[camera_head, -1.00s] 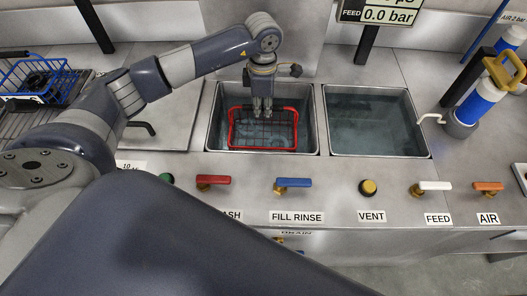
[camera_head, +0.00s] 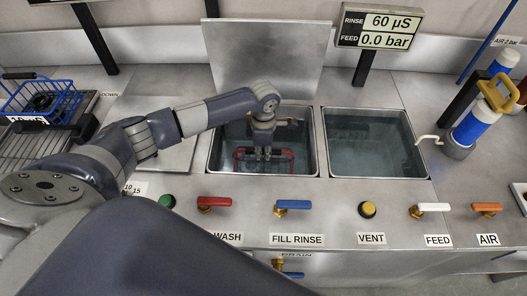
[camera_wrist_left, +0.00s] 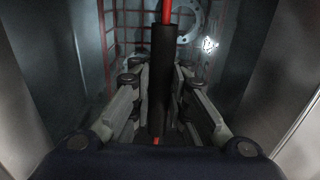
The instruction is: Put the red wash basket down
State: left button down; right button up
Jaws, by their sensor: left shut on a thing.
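The red wash basket (camera_head: 280,153) is down inside the left sink basin, its red rim below the basin's top edge. In the left wrist view its red wire grid (camera_wrist_left: 107,50) shows beyond the fingers. My left gripper (camera_head: 263,155) reaches down into the basin from above. In the left wrist view my left gripper (camera_wrist_left: 160,105) is shut on the basket's handle, a dark sleeve on a red bar. The basket's bottom is hidden, so I cannot tell whether it touches the basin floor. My right gripper is not in view.
The right basin (camera_head: 375,145) holds water and no basket. A blue wire basket (camera_head: 38,98) stands on a rack at the left. A raised lid (camera_head: 262,55) stands behind the left basin. Several valve handles line the front panel. A blue and white canister (camera_head: 475,125) stands at the right.

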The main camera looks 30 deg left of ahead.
pick_arm(q)
jog(key=shift+w+r, duration=0.1)
jog(key=shift+r, duration=0.05)
jog(key=c, duration=1.5)
grip_release()
jog(key=shift+f, duration=0.2)
jog(key=shift+c, duration=0.2)
jog(key=shift+r, duration=0.25)
notch_tip(320, 180, up, 11)
jog(key=shift+r+b, duration=0.15)
jog(key=shift+b, duration=0.8)
jog(key=shift+r, duration=0.25)
